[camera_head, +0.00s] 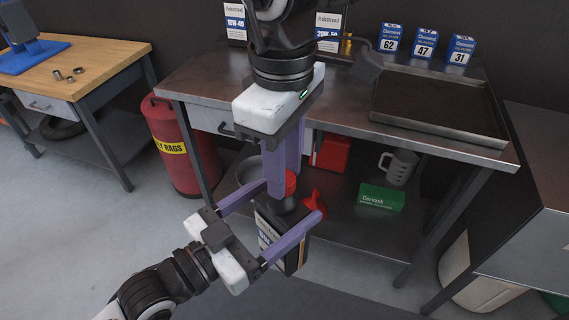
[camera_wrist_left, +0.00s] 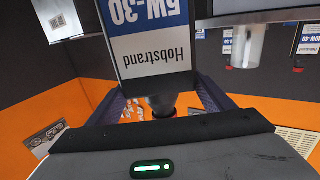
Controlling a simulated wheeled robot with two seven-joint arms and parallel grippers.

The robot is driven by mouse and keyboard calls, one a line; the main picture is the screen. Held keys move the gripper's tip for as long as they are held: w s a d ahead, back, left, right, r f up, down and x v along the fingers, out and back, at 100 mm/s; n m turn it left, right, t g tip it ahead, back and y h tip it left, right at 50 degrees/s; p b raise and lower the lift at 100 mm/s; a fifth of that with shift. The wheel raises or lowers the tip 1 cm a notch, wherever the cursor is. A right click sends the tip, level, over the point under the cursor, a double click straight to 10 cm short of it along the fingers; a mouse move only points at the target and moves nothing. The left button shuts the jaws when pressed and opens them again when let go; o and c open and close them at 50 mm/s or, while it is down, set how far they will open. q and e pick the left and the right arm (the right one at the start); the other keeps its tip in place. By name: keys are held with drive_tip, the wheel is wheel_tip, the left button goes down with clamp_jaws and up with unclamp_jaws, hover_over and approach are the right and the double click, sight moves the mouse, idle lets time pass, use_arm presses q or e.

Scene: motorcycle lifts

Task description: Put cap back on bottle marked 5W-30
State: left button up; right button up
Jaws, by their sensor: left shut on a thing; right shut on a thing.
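My left gripper (camera_head: 293,198) is shut on a dark bottle (camera_head: 292,262), with a purple finger on either side of it, above the floor in front of the bench. In the left wrist view the bottle (camera_wrist_left: 155,62) shows upside down, and its label reads 5W-30 and Hobstrand. My right gripper (camera_head: 283,188) comes down from the top, shut on a small red cap (camera_head: 291,182). The cap is close above the bottle's top in the head view. The fingers hide part of the cap, and I cannot tell whether it touches the neck.
A metal workbench (camera_head: 340,108) stands behind, holding 10W-40 (camera_head: 235,22) and 20W-50 bottles, several filter boxes (camera_head: 424,45) and a tray (camera_head: 435,131). Its lower shelf holds a red funnel (camera_head: 314,203), a jug (camera_head: 401,167) and a green box (camera_head: 381,197). A red rag can (camera_head: 178,150) stands left.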

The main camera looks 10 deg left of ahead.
use_arm(q)
drive_tip(key=shift+w+a+r, duration=0.1)
drive_tip(key=shift+r, duration=0.15)
use_arm(e)
drive_tip(key=shift+s+a+f, duration=0.1)
drive_tip(key=shift+s+a, duration=0.05)
drive_tip(key=shift+s, duration=0.35)
drive_tip(key=o, duration=1.2)
drive_tip(key=shift+w, duration=0.1)
drive_tip(key=shift+w+r, duration=0.1)
drive_tip(key=shift+r, duration=0.25)
wheel_tip(320, 180, up, 11)
drive_tip(key=shift+r, duration=0.15)
